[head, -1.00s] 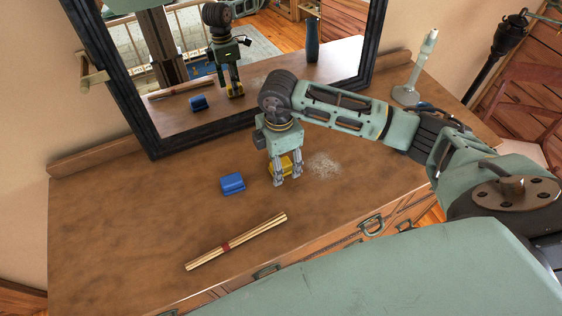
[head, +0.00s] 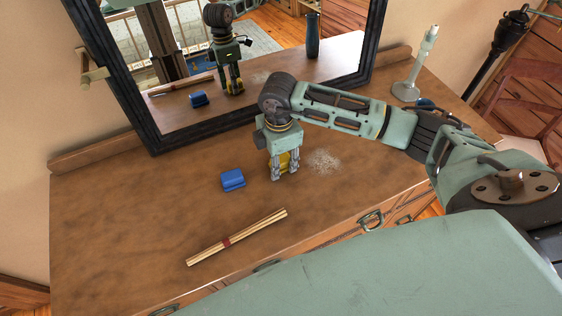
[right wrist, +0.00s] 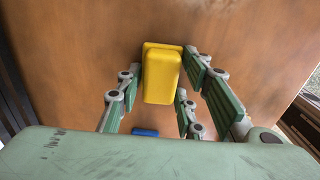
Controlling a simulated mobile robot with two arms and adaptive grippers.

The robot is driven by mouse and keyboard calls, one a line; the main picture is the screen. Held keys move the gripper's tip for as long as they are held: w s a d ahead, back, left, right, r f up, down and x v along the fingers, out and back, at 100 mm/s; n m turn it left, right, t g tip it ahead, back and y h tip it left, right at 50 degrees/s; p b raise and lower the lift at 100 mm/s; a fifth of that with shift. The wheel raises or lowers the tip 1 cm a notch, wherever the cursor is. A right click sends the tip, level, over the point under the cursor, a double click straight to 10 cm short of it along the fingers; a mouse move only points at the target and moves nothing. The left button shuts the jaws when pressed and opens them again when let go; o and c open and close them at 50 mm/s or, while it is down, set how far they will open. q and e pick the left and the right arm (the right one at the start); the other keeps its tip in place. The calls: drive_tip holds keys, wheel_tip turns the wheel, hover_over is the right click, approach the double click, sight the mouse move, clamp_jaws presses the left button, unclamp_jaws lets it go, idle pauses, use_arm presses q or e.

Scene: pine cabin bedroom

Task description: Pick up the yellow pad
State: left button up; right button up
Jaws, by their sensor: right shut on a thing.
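The yellow pad (head: 284,160) is between the fingers of my right gripper (head: 284,174), over the wooden dresser top. In the right wrist view the yellow pad (right wrist: 161,78) shows as a block between the finger pads. My right gripper is shut on it, pointing down. The fingers partly hide the pad in the head view, and I cannot tell whether it touches the wood. My left gripper is not in view.
A blue block (head: 233,180) lies close left of the gripper. A tied bundle of sticks (head: 237,237) lies nearer the front. White specks (head: 324,160) lie to the right. A framed mirror (head: 148,128) stands behind. The dresser's left part (head: 110,220) is clear.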

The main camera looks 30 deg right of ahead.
drive_tip(key=shift+r+b, duration=0.35)
drive_tip(key=shift+r, duration=0.1)
wheel_tip(320, 180, up, 3)
drive_tip(key=shift+w+f+b, duration=0.1)
drive_tip(key=shift+f+b, duration=0.1)
drive_tip(key=shift+b, duration=0.6)
drive_tip(key=s+a+r+b, duration=0.2)
drive_tip(key=s+a+r, duration=0.2)
drive_tip(key=s+r, duration=0.3)
drive_tip(key=shift+s+a+r, duration=0.3)
drive_tip(key=shift+s+a, duration=0.05)
drive_tip(key=shift+s, duration=1.65)
